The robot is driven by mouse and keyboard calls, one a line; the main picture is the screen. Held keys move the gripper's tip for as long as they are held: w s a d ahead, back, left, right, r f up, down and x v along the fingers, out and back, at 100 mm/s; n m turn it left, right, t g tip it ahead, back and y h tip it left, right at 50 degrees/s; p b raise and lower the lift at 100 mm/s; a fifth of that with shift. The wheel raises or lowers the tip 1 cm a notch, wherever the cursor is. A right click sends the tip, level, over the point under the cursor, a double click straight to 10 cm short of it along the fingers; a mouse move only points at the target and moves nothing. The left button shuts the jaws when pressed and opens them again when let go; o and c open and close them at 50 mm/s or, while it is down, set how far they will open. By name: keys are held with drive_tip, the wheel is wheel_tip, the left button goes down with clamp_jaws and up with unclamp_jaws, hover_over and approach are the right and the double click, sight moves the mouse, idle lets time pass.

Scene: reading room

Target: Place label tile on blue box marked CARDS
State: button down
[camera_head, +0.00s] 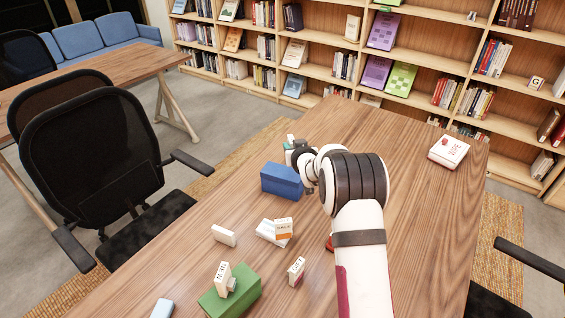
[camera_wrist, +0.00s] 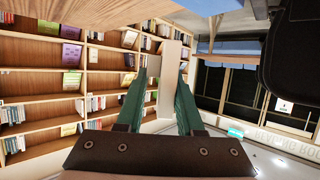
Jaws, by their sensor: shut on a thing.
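The blue box (camera_head: 281,181) stands on the wooden table, left of my arm in the head view. No lettering is legible on its visible sides. My gripper (camera_head: 292,148) is just beyond the box, near the table's far left edge. In the wrist view my gripper (camera_wrist: 168,95) has its two teal fingers shut on a pale upright tile (camera_wrist: 170,70). Only the tile's plain, narrow face shows, so its print is hidden. In the head view, a small white end of the tile (camera_head: 290,137) shows at the fingers. The tile appears apart from the box.
A green box (camera_head: 240,284) bearing a printed white tile (camera_head: 222,276) stands at the front. A white block (camera_head: 223,235), a white box (camera_head: 268,234) with an orange-marked tile (camera_head: 284,228) and another tile (camera_head: 296,271) lie nearby. A white-and-red box (camera_head: 449,152) sits far right.

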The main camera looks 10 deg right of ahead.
drive_tip(key=w+a+f, duration=0.1)
drive_tip(key=a+f, duration=0.1)
drive_tip(key=shift+w+a, duration=0.3)
drive_tip(key=shift+w, duration=0.05)
drive_tip(key=shift+w+a+f, duration=0.1)
drive_tip(key=shift+f, duration=2.05)
drive_tip(key=c, duration=0.5)
unclamp_jaws()
drive_tip(key=shift+c, duration=0.2)
drive_tip(key=shift+r, duration=0.2)
drive_tip(key=s+r+m+g, duration=0.1)
drive_tip(key=s+r+g, duration=0.3)
drive_tip(key=s, duration=0.8)
drive_tip(key=s+r+m+g, duration=0.1)
drive_tip(key=s+r, duration=0.4)
drive_tip(key=s, duration=0.7)
drive_tip(key=s+a+m+g, duration=0.1)
drive_tip(key=s+a+g, duration=0.1)
drive_tip(key=s, duration=0.8)
drive_tip(key=s+a+r+m+g+y, duration=0.1)
drive_tip(key=s+g, duration=0.3)
drive_tip(key=s, duration=0.7)
drive_tip(key=s+a+r+m+g, duration=0.1)
drive_tip(key=s+a, duration=0.3)
drive_tip(key=s, duration=0.7)
drive_tip(key=shift+r+m+g+y, duration=0.2)
drive_tip(key=shift+m+g+y, duration=0.15)
drive_tip(key=shift+g, duration=0.55)
